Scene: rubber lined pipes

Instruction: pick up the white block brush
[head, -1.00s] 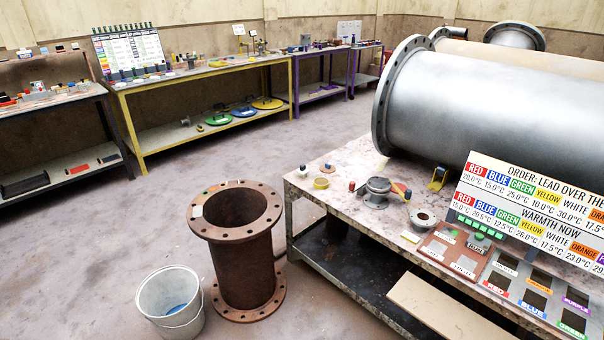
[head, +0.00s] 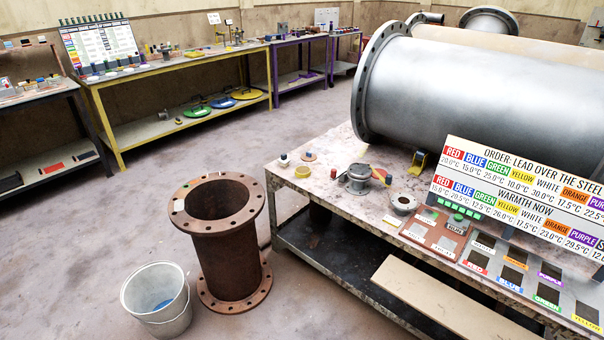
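I cannot pick out a white block brush with certainty. A small pale block (head: 393,220) lies at the front edge of the near table (head: 330,206); it is too small to tell whether it has bristles. A small whitish piece (head: 178,205) sits on the top flange of the upright rusty pipe (head: 232,262). Neither of my grippers shows in the head view.
A grey bucket (head: 157,300) stands on the floor left of the rusty pipe. A big steel pipe (head: 450,95) lies on the near table, behind a sign board (head: 520,195). A yellow-framed bench (head: 180,85) stands behind. Floor between is clear.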

